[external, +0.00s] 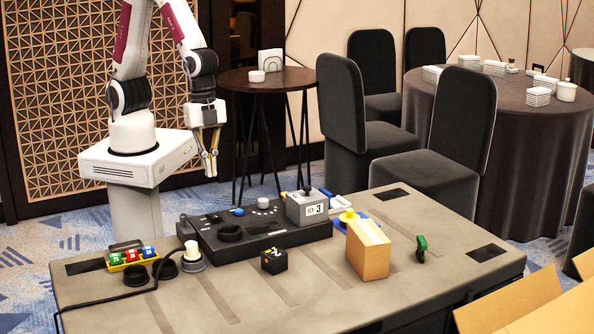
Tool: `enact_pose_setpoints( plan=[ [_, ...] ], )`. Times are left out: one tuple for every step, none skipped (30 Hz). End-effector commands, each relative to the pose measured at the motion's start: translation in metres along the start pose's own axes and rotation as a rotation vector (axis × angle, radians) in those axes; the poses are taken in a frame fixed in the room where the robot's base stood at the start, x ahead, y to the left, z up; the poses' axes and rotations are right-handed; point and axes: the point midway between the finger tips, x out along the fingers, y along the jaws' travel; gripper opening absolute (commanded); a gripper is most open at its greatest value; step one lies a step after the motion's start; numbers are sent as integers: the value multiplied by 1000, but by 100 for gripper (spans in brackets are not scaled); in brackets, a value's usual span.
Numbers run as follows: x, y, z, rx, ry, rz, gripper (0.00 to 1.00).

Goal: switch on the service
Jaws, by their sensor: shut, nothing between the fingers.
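My gripper (210,168) hangs with its fingers pointing down and shut, with nothing between them. It is above and behind the table's rear left part, apart from everything on it. A black console (285,240) lies on the table, with a blue knob (238,211), a white dial (263,203) and dark round rings on top. A grey box (308,208) marked "ID 3", with a dark knob on top, stands at the console's right end. A white round button (192,250) on a base sits at the console's left. I cannot tell which control is the service switch.
On the grey table (400,290) are a tray of coloured blocks (133,257), a black cube (274,261), a cardboard box (368,250), a green item (421,248) and a dark cable (105,299). An open carton (510,300) is front right. The table's front middle is clear.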

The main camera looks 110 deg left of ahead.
Motion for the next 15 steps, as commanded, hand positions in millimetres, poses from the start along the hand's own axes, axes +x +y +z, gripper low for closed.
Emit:
enact_pose_setpoints(
  plan=[
    [6, 0, 1, 0, -3, 1, 0],
    [8, 0, 1, 0, -3, 1, 0],
    [13, 0, 1, 0, -4, 1, 0],
    [16, 0, 1, 0, -3, 1, 0],
    [18, 0, 1, -1, -3, 1, 0],
    [22, 0, 1, -1, -3, 1, 0],
    [25, 0, 1, -1, -3, 1, 0],
    [28, 0, 1, -1, -3, 1, 0],
    [31, 0, 1, 0, -3, 2, 0],
    [34, 0, 1, 0, -2, 1, 0],
    [37, 0, 1, 0, -3, 1, 0],
    [40, 0, 1, 0, -3, 1, 0],
    [43, 0, 1, 0, -3, 0, 0],
    [46, 0, 1, -1, -2, 1, 0],
    [49, 0, 1, -1, -3, 1, 0]
  ],
)
